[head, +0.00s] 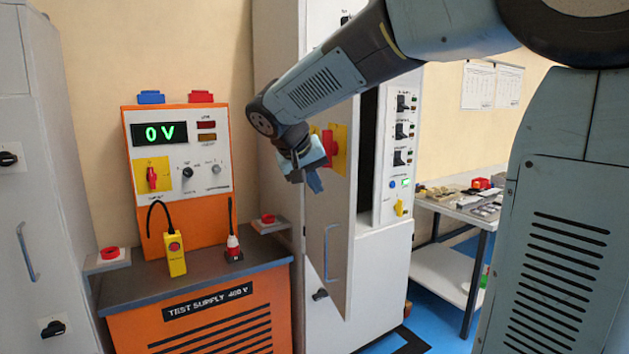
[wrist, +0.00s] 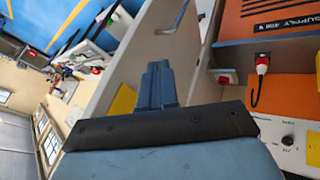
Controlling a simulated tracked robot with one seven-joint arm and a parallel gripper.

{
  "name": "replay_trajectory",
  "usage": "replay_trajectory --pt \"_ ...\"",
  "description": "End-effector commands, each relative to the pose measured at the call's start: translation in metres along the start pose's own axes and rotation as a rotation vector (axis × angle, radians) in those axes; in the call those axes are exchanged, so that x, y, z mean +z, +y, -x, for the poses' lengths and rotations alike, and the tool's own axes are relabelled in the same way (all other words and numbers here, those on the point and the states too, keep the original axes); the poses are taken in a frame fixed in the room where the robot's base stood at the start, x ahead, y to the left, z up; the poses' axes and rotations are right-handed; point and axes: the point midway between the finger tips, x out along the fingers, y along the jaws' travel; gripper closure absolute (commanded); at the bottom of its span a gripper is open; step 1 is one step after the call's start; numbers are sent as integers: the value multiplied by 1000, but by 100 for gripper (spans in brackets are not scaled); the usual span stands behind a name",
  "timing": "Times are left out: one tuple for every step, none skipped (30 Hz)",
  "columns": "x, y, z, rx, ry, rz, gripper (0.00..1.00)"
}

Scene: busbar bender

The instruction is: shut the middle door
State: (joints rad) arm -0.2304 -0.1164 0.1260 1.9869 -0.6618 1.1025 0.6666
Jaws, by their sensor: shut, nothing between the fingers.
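The middle door (head: 337,218) is a grey-beige cabinet door with a blue handle (head: 327,252) and a red rotary switch on a yellow plate (head: 339,150). It stands ajar, with a dark gap showing along its right edge. My gripper (head: 315,182) is shut and empty, in front of the door's upper part, just below and left of the switch. In the wrist view the closed fingers (wrist: 158,85) point at the door panel (wrist: 125,65), with the handle (wrist: 178,22) beyond them. I cannot tell whether they touch the panel.
An orange test supply bench (head: 215,312) stands left of the door, its display reading 0 V. A yellow pendant (head: 174,254) and a red plug (head: 233,247) are on it. A grey cabinet (head: 35,200) is far left. A worktable (head: 455,205) with parts stands right.

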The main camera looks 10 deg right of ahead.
Motion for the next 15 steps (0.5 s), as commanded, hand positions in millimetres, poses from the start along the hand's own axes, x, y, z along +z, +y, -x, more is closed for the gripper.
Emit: replay_trajectory --pt "1 0 -10 0 -3 1 100" --pt "1 0 -16 1 -4 1 100" --pt "1 0 -23 0 -4 1 100" --pt "1 0 -28 1 -4 1 100" --pt "1 0 -34 1 -4 1 100" --pt "1 0 -41 1 -4 1 100" --pt "1 0 -46 1 -4 2 100" --pt "1 0 -51 0 -4 1 100" --pt "1 0 -58 0 -4 0 100" --pt "1 0 -63 0 -4 0 100" --pt "1 0 -68 0 -4 0 100" --pt "1 7 -70 0 -2 -3 100" --pt "1 11 -71 0 -1 -2 100" --pt "1 15 -73 0 -1 -2 100" --pt "1 19 -76 -1 -1 -3 100"
